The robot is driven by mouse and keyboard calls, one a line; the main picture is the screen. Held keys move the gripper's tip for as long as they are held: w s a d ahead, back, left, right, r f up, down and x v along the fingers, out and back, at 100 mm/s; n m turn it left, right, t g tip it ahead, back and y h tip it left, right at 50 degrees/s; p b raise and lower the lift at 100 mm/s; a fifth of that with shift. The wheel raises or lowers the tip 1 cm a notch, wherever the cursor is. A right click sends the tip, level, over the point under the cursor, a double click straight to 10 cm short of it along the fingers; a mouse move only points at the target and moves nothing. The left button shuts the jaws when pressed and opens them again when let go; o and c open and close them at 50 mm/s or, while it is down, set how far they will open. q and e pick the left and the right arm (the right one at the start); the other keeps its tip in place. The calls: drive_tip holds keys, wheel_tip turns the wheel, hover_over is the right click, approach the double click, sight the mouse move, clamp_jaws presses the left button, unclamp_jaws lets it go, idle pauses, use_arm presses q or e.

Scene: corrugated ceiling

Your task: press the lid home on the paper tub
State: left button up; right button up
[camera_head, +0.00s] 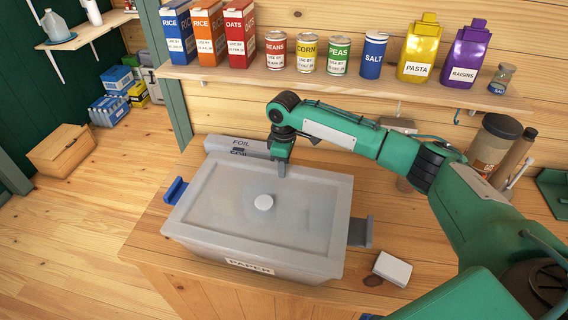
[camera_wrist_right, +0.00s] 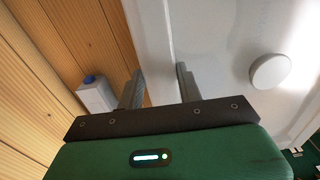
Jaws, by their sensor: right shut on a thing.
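The paper tub (camera_head: 248,266) is a grey box labelled PAPER on the wooden counter. Its pale grey lid (camera_head: 225,221) with a round white knob (camera_head: 263,202) lies on top, covering the opening. I cannot tell if its edges sit fully down. A blue clip (camera_head: 175,191) sticks out at the left end and a grey one (camera_head: 361,231) at the right. My right gripper (camera_head: 282,171) points down at the lid's far edge. In the right wrist view its fingers (camera_wrist_right: 160,88) are either side of the lid's edge, shut on it. My left gripper is not in view.
A foil box (camera_head: 237,147) stands close behind the tub. A shelf (camera_head: 330,81) of cartons, cans and bags runs above. A small white box (camera_head: 392,268) lies right of the tub. Jars (camera_head: 493,145) stand at the back right.

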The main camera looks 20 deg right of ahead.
drive_tip(key=shift+f+p, duration=0.35)
drive_tip(key=shift+p, duration=0.5)
idle(0.8)
drive_tip(key=o, duration=1.6)
drive_tip(key=shift+o, duration=0.2)
drive_tip(key=shift+r+p, duration=3.5)
drive_tip(key=shift+p, duration=0.25)
